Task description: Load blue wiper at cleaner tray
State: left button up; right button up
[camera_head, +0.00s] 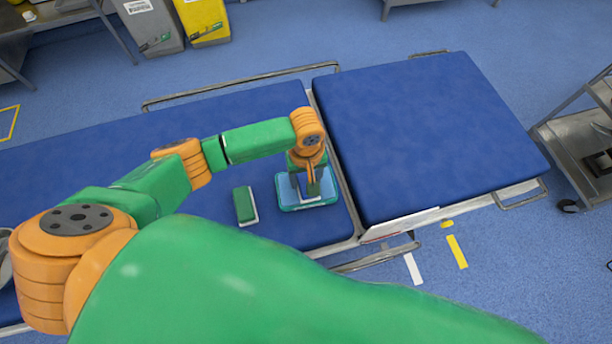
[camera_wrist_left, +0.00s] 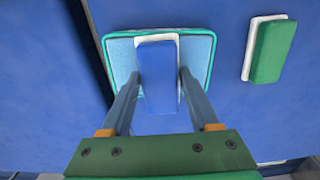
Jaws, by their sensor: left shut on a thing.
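The cleaner tray (camera_head: 286,193), light blue inside with a teal rim, lies on the blue operating table. It also shows in the left wrist view (camera_wrist_left: 122,55). My left gripper (camera_head: 308,190) reaches down over the tray. In the left wrist view its two fingers (camera_wrist_left: 158,76) are shut on the sides of the blue wiper (camera_wrist_left: 158,90), which has a white edge. The wiper is over the tray area; I cannot tell whether it touches the tray's bottom. In the head view the gripper partly hides the wiper. My right gripper is not in view.
A green wiper (camera_head: 244,206) with a white edge lies left of the tray; it also shows in the left wrist view (camera_wrist_left: 275,50). A raised table section (camera_head: 425,135) stands right of the tray beyond a gap. A metal cart (camera_head: 585,140) is at far right.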

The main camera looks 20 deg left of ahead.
aim_at(306, 179)
pick_arm(q)
jog(key=shift+f, duration=0.45)
dwell(0.3)
jog(key=shift+s+f, duration=0.1)
dwell(1.6)
notch_tip(306, 179, up, 7)
jog(key=p, duration=0.9)
jog(key=shift+r+p, duration=0.2)
jog(key=shift+p, duration=0.1)
jog(key=shift+f, duration=0.15)
